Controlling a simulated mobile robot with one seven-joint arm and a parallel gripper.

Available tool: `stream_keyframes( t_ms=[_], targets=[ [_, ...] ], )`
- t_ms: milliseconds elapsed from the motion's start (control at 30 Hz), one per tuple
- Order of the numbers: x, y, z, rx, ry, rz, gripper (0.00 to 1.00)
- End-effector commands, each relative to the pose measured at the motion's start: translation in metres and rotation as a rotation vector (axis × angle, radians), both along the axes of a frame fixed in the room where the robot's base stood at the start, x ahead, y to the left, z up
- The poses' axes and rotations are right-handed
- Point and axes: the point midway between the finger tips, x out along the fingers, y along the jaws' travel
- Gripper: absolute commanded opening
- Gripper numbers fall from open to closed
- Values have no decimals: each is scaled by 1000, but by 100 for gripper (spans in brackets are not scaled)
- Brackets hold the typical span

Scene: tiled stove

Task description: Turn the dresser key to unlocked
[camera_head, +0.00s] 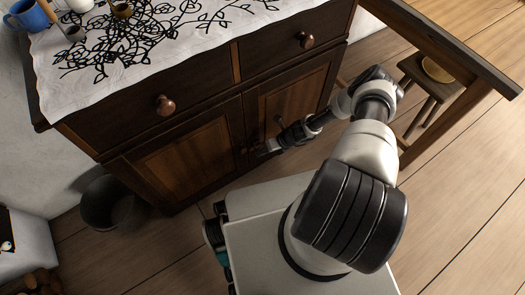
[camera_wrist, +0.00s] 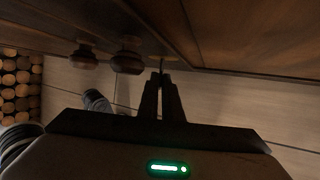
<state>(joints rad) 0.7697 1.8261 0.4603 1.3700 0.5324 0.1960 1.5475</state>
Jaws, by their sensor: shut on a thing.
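The dark wooden dresser (camera_head: 190,160) has two drawers above two panelled doors, which look shut. My gripper (camera_head: 264,149) is low at the dresser front, near where the two doors meet. In the wrist view my gripper (camera_wrist: 160,78) has its fingers close together, shut on the key (camera_wrist: 162,65), of which only a thin dark sliver shows at the fingertips. The key's angle cannot be made out. In the head view I cannot pick out the key at my gripper.
Two round door knobs, one nearer (camera_wrist: 128,58) and one farther (camera_wrist: 83,57), stick out close beside my fingers. A dark bucket (camera_head: 110,203) stands at the dresser's left. A stool (camera_head: 430,80) is at the right. A blue mug (camera_head: 28,15) stands on the dresser cloth.

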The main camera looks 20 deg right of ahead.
Motion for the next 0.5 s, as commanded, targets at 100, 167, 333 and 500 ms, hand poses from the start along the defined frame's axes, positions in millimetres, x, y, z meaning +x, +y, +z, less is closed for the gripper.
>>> stream_keyframes(
  t_ms=[100,167,333,500],
  targets=[
    [-1,3,6,-60,-18,-1,0],
    [-2,4,7,-96,-29,-2,0],
    [-3,7,7,-210,-67,-3,0],
    [-4,9,6,-313,-101,-2,0]
  ],
)
